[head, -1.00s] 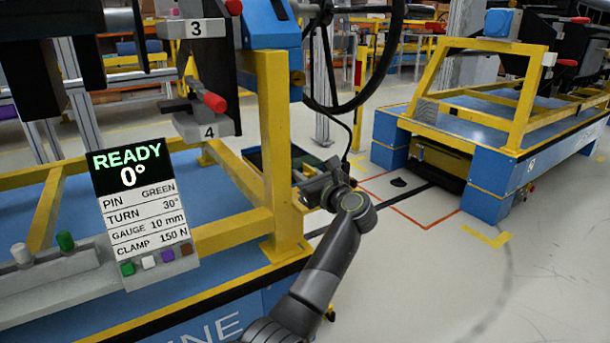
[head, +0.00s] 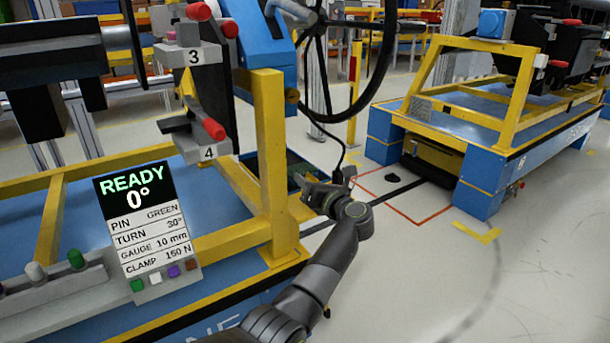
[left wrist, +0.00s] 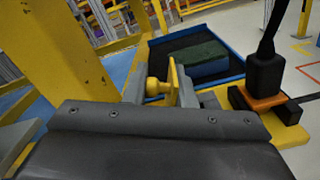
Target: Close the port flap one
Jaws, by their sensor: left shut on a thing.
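I cannot pick out port flap one in either view. My left gripper (head: 312,188) is beyond the yellow frame post, beside the hanging black cable. In the left wrist view the left gripper (left wrist: 160,90) is shut on a small yellow piece (left wrist: 173,82) with a rounded knob. What that piece is joined to is hidden by the gripper body. A black plug block (left wrist: 266,72) on an orange base is right of the fingers, apart from them. My right gripper is in neither view.
The yellow post (head: 272,160) stands close left of my left gripper. A blue tray (left wrist: 230,80) with a dark green box (left wrist: 203,58) lies beyond the fingers. A sign (head: 148,225) reads READY, 0°. Open floor (head: 425,270) lies to the right.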

